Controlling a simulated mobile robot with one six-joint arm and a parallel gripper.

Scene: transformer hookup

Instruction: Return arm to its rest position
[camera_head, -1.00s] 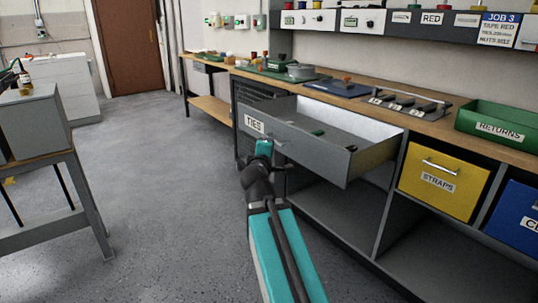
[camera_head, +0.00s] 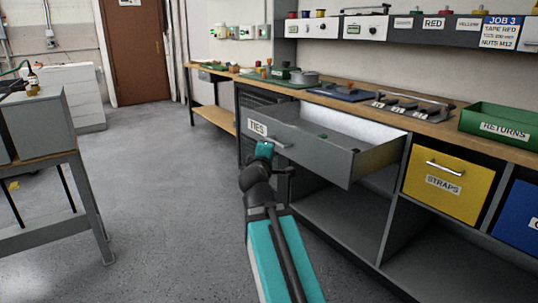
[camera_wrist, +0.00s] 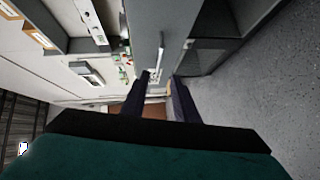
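The grey TIES drawer (camera_head: 310,152) stands pulled out of the bench, with a small green item (camera_head: 322,136) inside. My gripper (camera_wrist: 162,95) is in front of the drawer's front panel, near its handle (camera_head: 279,143).
The wooden bench top (camera_head: 430,128) carries a green RETURNS bin (camera_head: 500,130) and several tools. A yellow STRAPS drawer (camera_head: 447,185) and a blue drawer (camera_head: 520,216) are closed. A grey table (camera_head: 45,235) stands at left. The floor (camera_head: 160,200) between is clear.

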